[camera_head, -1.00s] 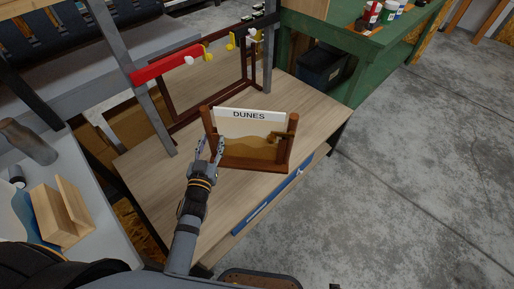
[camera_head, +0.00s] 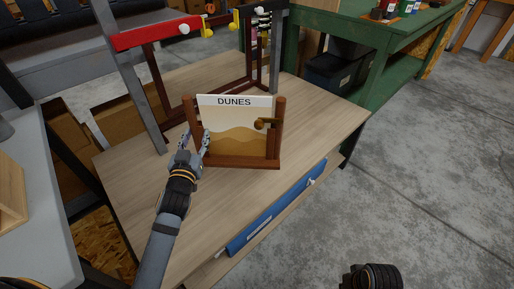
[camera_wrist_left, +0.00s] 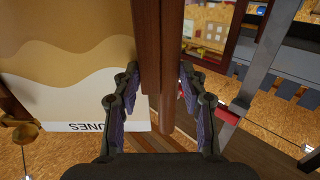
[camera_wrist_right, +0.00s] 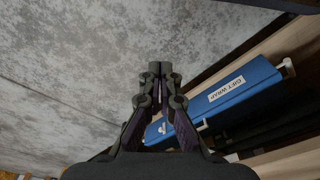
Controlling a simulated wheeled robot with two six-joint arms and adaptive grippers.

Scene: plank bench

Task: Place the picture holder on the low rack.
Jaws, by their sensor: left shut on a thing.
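The picture holder (camera_head: 238,140) is a brown wooden frame with two posts, a knob at its right and a card lettered "DUNES" over tan dunes. My left gripper (camera_head: 193,142) is shut on its left post. The left wrist view shows the post (camera_wrist_left: 150,50) between the fingers (camera_wrist_left: 159,76) and the card beside it. The holder is over the low wooden surface (camera_head: 230,205); whether it touches cannot be told. A dark red frame (camera_head: 160,80) stands behind it. My right gripper (camera_wrist_right: 159,72) has its fingertips together, with nothing seen between them.
A green bench (camera_head: 385,35) stands at back right. Grey floor (camera_head: 430,180) is open on the right.

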